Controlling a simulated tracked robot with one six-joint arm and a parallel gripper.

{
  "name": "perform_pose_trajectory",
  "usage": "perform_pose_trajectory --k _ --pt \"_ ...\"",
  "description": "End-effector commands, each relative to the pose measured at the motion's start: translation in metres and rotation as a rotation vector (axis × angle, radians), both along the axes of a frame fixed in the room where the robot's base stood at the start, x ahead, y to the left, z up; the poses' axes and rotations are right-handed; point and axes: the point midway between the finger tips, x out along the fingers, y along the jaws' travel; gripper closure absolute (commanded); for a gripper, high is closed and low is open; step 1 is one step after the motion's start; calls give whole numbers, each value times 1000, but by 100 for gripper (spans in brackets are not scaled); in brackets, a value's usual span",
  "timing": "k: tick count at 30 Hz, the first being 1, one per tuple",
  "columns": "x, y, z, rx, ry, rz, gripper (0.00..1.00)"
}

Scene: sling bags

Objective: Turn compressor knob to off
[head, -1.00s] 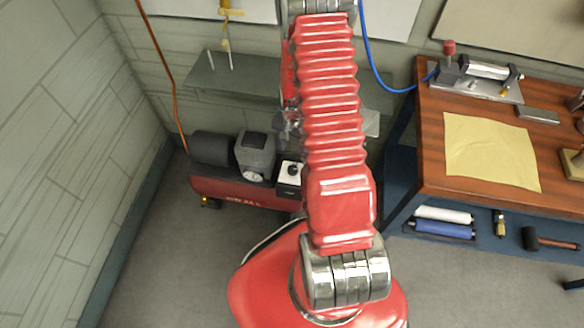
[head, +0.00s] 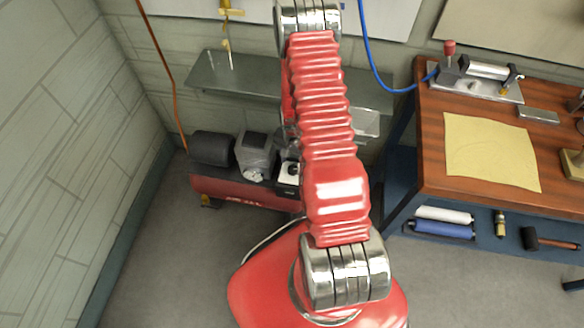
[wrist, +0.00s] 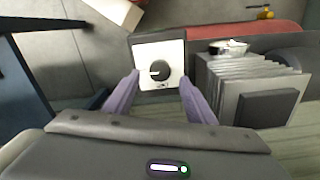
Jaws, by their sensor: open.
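The compressor (head: 230,185) is a red tank with dark motor parts, low against the back wall in the head view. Its knob (wrist: 159,70) is black and round on a white square plate (wrist: 146,54) in the wrist view, with a light pointer mark toward the picture's left. The plate also shows in the head view (head: 288,178), partly hidden by my arm. My gripper (wrist: 160,84) is open in the wrist view, its two purple-grey fingers spread either side of the plate's lower part, with the knob between and slightly beyond their tips. I cannot tell if they touch anything. The head view hides my gripper.
A grey finned pump block (wrist: 250,92) stands right of the knob box in the wrist view. A grey shelf (head: 240,80) hangs above the compressor. A wooden workbench (head: 470,165) is at the right. The floor left of the compressor is clear.

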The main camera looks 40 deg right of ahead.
Motion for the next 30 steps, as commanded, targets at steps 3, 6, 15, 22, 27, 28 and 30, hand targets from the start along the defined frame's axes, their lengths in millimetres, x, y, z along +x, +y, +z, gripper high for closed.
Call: perform_pose_trajectory --k 3,6,15,22,27,28,30 --pt "-1 0 -14 1 2 0 50" --pt "-1 0 -26 0 1 0 50" --pt "-1 0 -48 0 1 -1 50" --pt "0 0 -50 0 0 -1 50" --pt "0 0 -50 0 0 -1 54" --pt "0 0 -50 0 0 -1 57" --pt "0 -1 -50 0 0 -1 62"
